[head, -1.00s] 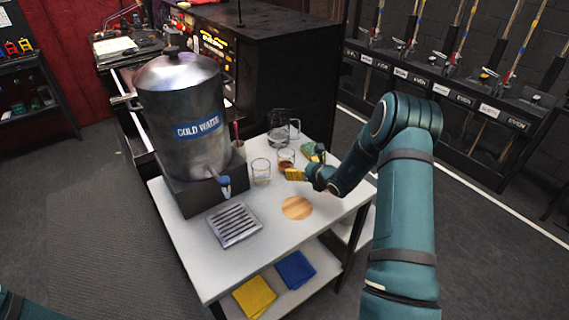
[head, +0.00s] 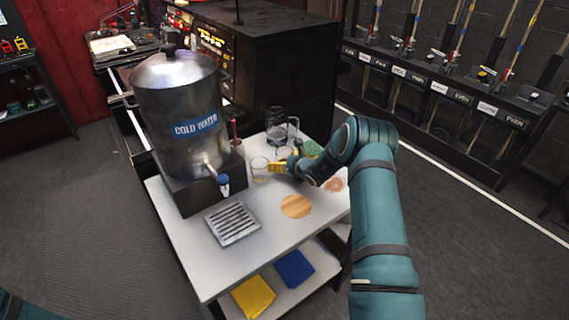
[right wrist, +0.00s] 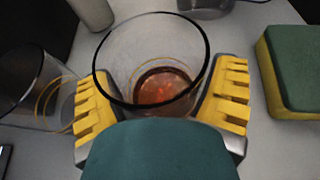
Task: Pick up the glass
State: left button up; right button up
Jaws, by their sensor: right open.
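A clear glass with reddish-brown liquid in its bottom (right wrist: 150,60) stands between the yellow fingers of my right gripper (right wrist: 163,90) in the right wrist view. The fingers are open, one on each side of the glass; I cannot tell whether either touches it. In the head view my right gripper (head: 282,167) is low over the white table and partly hides this glass (head: 284,153). A second glass (head: 259,170) stands just left of it, also at the left of the right wrist view (right wrist: 35,85). My left gripper is out of view.
A green and yellow sponge (right wrist: 293,65) lies right of the gripper. A glass pitcher (head: 277,134) stands behind. The cold water urn (head: 180,105), a metal drip grate (head: 232,223) and a round wooden disc (head: 296,206) are left and in front.

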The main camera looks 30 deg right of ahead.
jog(key=c, duration=1.1)
jog(key=shift+r, duration=0.1)
